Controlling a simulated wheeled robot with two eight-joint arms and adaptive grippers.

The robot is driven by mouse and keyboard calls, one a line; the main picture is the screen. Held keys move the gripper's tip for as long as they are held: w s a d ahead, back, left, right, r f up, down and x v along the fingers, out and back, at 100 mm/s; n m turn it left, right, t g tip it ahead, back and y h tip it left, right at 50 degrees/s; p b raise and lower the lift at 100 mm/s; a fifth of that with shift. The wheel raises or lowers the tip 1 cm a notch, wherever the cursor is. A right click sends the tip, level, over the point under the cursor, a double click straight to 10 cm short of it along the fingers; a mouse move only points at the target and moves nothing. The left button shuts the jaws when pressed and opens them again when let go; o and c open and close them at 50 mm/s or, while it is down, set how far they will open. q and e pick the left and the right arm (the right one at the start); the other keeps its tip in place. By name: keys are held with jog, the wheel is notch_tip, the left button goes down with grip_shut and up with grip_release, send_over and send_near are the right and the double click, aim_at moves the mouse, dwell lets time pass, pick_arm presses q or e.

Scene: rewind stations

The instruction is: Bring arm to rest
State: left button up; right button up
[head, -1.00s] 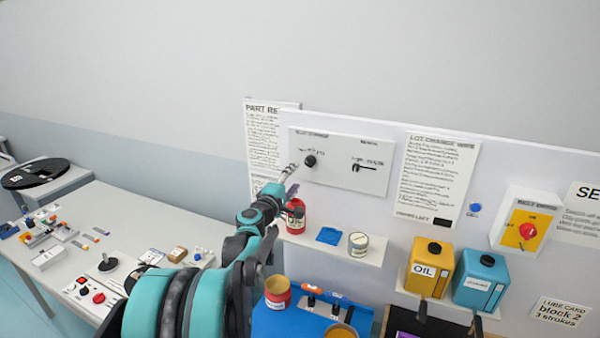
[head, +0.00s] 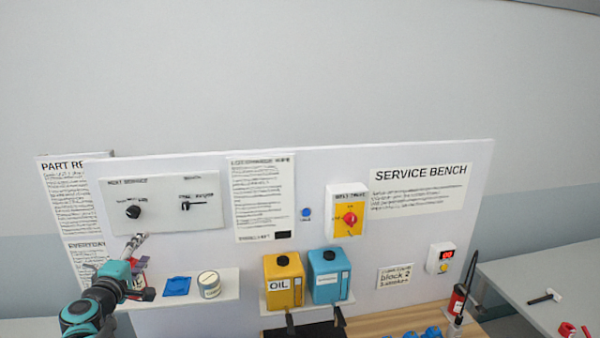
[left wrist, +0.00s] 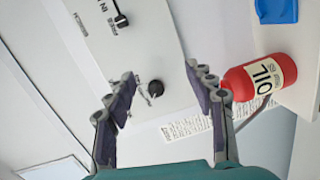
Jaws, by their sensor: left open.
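My left gripper (head: 140,241) is in front of the wall board at the left of the head view, its metal fingers pointing up toward the white panel (head: 160,205) with the black knob (head: 133,211). The left wrist view shows the left gripper (left wrist: 158,82) with its two jaws spread and nothing between them that they hold. The black knob (left wrist: 155,88) shows behind the gap, apart from the jaws. A red oil can (left wrist: 262,78) is close beside the right-hand jaw; whether they touch I cannot tell. My right gripper does not show.
A shelf (head: 232,285) under the panel holds a blue cloth-like item (head: 177,286) and a jar (head: 209,284). Yellow (head: 284,282) and blue (head: 328,277) cans stand to the right, above two dark upright pieces. A red switch (head: 350,217) is on the board.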

pick_arm(q)
jog(key=s+d+f+m+g+h+b, duration=0.2)
jog(key=s+d+f+m+b, duration=0.25)
jog(key=d+f, duration=0.5)
jog(key=s+d+f+m+g+h+b, duration=0.2)
jog(key=s+d+f+m+b, duration=0.4)
jog(key=d, duration=0.7)
jog(key=s+d+f+m+g+b, duration=0.2)
jog(key=s+f+b, duration=0.1)
jog(key=s+f, duration=0.2)
jog(key=s+d+f+m+g+y+b, duration=0.1)
jog(key=s+f, duration=0.4)
jog(key=f, duration=0.5)
jog(key=s+d+f+m+g+y+b, duration=0.1)
jog(key=s+f+m+b, duration=0.3)
jog(key=f, duration=0.4)
jog(key=shift+s+d+f+g+b, duration=0.15)
jog(key=shift+s+d+g+b, duration=0.4)
jog(key=shift+s+d+g, duration=0.3)
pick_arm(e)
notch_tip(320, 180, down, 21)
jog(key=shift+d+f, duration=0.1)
